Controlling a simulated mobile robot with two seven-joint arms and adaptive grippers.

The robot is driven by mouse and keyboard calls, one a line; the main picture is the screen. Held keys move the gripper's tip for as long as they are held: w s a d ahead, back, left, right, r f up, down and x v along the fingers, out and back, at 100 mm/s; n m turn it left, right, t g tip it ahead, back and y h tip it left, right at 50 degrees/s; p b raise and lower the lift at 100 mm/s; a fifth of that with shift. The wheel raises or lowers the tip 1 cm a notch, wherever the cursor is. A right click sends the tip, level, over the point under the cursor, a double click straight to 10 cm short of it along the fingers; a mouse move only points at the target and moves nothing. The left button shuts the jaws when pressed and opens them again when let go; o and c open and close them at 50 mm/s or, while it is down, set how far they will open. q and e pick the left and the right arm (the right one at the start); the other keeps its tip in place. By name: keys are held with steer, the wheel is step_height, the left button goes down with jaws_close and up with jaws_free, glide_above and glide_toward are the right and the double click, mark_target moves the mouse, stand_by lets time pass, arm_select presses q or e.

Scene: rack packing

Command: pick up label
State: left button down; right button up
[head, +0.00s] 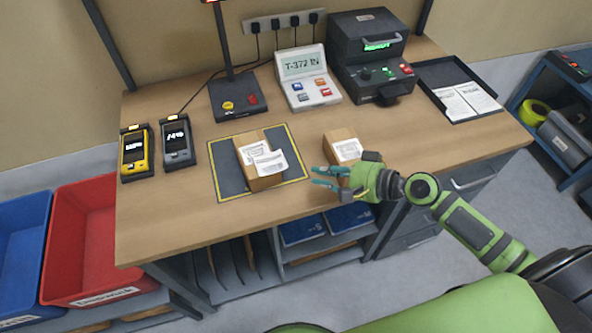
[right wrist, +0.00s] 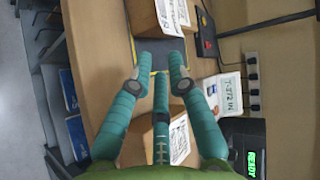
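A loose-looking white label (head: 270,163) lies on top of a cardboard box (head: 265,182) on the dark mat, beside a second flat white sheet. It also shows at the top of the right wrist view (right wrist: 168,16). A smaller cardboard box (head: 334,140) with a white label (head: 349,149) stands to the right, just behind my right gripper. My right gripper (head: 317,177) is open and empty above the table's front part, its fingers pointing left toward the mat box and apart from it. My left gripper is not in view.
The mat (head: 226,180) has a yellow border. A keypad terminal (head: 306,78), a printer (head: 370,50) and a paper tray (head: 430,75) stand at the back and right. Two handhelds (head: 136,155) stand at the left. Red (head: 85,240) and blue bins sit beyond the table.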

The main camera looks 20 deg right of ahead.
mark_target(282, 170)
steer(key=b+x, duration=0.1)
steer(key=x, duration=0.8)
steer(key=shift+w+a+f, duration=0.1)
steer(key=shift+w+a, duration=0.1)
steer(key=shift+a, duration=0.05)
steer(key=shift+s, duration=0.1)
jaws_close()
